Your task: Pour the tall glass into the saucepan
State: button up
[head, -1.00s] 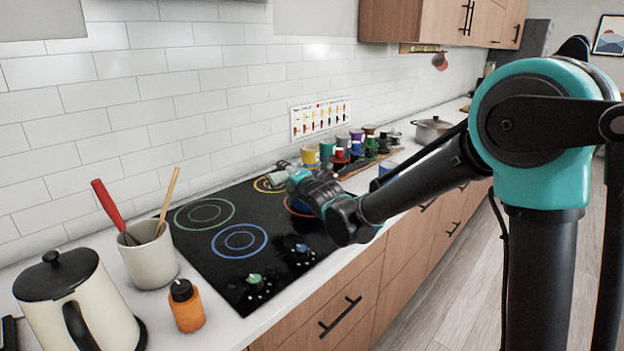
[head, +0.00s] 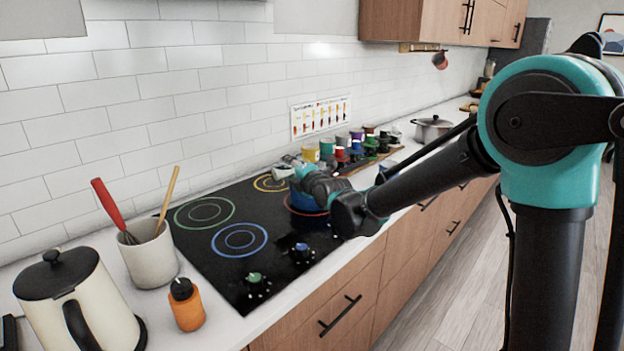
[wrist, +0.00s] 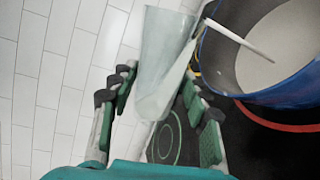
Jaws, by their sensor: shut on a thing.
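My gripper (wrist: 164,92) is shut on the tall glass (wrist: 166,45), a clear vessel with some pale content along its lower side. The glass is tipped far over, close to lying flat, with its mouth by the saucepan. A thin whitish stream (wrist: 238,40) runs from the glass's mouth into the blue saucepan (wrist: 290,95), which holds a pale liquid (wrist: 268,48). In the head view my gripper (head: 299,174) is above the saucepan (head: 311,213) on the far right burner, and partly hides it. The glass shows there only as a small pale shape (head: 283,171).
The black cooktop (head: 205,260) has bare burners on the left. A utensil crock (head: 150,258), an orange bottle (head: 186,305) and a kettle (head: 75,300) stand at the near left. Several coloured containers (head: 345,155) and a lidded grey pot (head: 432,128) stand beyond the saucepan.

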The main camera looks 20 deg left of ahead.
jog(key=shift+w+d+r, duration=0.15)
jog(key=shift+w+d+r+m+g+p, duration=0.1)
jog(key=shift+w+r+m+g+p, duration=0.15)
jog(key=shift+r+m, duration=0.65)
dwell(0.6)
jog(key=shift+s+a+f+n, duration=0.15)
jog(key=shift+s+f+n, duration=0.05)
jog(key=shift+f+n, duration=0.3)
jog(key=shift+s+a+f+n, duration=0.1)
jog(key=shift+s+f+n, duration=0.1)
jog(key=shift+f+n, duration=0.3)
jog(key=shift+s+a+f, duration=0.1)
jog(key=shift+f, duration=0.05)
